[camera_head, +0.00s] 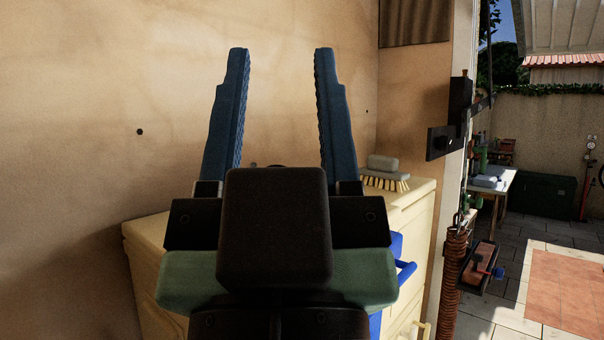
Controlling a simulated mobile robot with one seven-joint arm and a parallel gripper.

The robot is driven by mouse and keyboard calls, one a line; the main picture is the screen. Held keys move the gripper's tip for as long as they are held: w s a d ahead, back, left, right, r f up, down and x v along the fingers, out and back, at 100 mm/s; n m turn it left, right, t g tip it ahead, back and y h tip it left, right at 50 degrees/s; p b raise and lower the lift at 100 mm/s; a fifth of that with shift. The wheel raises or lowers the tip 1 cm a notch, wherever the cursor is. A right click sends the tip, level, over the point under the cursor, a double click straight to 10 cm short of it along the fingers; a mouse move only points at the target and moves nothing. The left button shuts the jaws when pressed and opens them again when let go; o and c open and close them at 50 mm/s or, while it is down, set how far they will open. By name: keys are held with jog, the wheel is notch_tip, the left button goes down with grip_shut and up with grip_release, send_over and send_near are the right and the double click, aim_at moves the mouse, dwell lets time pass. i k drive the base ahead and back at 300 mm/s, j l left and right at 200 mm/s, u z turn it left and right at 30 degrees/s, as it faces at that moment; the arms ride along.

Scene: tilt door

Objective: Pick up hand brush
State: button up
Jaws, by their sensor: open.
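The hand brush (384,174) lies on top of the cream cabinet (150,232), near its back right. It has a grey-green body and pale bristles pointing down onto the top. Its left end is close to my right finger in the picture and may be partly covered by it. My gripper (281,52) is open, with two blue ridged fingers pointing up and away from the camera. It appears empty, with only the wall seen between the fingers. The brush is outside the fingers, to their right. My gripper's body hides much of the cabinet top.
A plain tan wall (70,150) stands behind the cabinet. Blue handle-like parts (405,271) show at the cabinet's front. To the right are a door frame with a black bracket (444,140) and a rusty coil spring (452,278). Beyond is a paved yard with a workbench (494,183).

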aim_at(380, 172)
jog(key=i+l+u, duration=0.2)
jog(key=l+u, duration=1.2)
jog(key=l, duration=0.25)
